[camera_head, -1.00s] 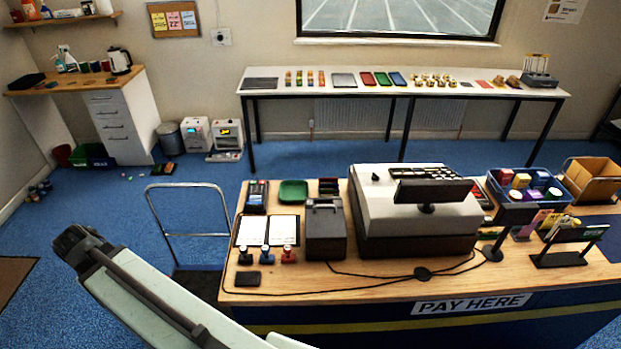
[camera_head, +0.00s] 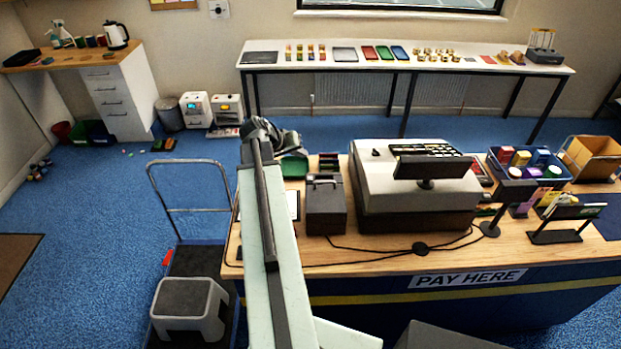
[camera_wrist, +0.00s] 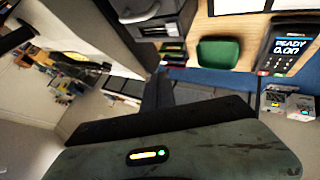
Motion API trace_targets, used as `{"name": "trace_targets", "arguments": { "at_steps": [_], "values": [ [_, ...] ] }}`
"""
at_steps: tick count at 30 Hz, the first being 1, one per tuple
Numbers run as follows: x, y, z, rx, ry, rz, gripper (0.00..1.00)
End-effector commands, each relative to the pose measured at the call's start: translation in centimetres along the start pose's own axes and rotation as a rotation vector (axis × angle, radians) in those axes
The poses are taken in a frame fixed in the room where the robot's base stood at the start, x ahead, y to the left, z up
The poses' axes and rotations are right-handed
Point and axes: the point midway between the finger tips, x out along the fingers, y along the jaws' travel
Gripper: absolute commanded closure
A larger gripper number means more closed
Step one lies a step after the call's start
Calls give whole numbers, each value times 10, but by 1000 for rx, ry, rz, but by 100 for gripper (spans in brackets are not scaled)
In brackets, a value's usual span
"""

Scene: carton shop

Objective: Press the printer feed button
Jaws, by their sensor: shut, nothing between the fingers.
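My gripper (camera_head: 268,132) is shut and empty at the end of my raised arm. In the head view it appears over the left end of the counter, in front of the green tray (camera_head: 293,167). I cannot surely pick out the printer or its feed button. Two white machines with small lit panels, one on the left (camera_head: 196,110) and one on the right (camera_head: 227,110), stand on the floor by the back wall, well beyond my gripper. A dark box with a handle (camera_head: 326,206) stands on the counter beside the till (camera_head: 412,190).
A card terminal (camera_wrist: 288,45) reading "READY 0.00" lies beside the tray in the wrist view. The wooden counter (camera_head: 385,258) carries a display stand (camera_head: 565,222) and a blue crate (camera_head: 530,176). A trolley (camera_head: 190,210) holds a grey step stool (camera_head: 188,309).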

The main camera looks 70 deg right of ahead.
Motion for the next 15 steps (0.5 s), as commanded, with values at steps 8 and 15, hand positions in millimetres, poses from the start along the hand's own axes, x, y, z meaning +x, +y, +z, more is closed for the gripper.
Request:
{"name": "trace_targets", "arguments": {
  "at_steps": [8, 15],
  "values": [
    [12, 24, -2, 27, 0, 34, 100],
    [13, 23, -1, 26, -1, 33, 100]
  ]
}}
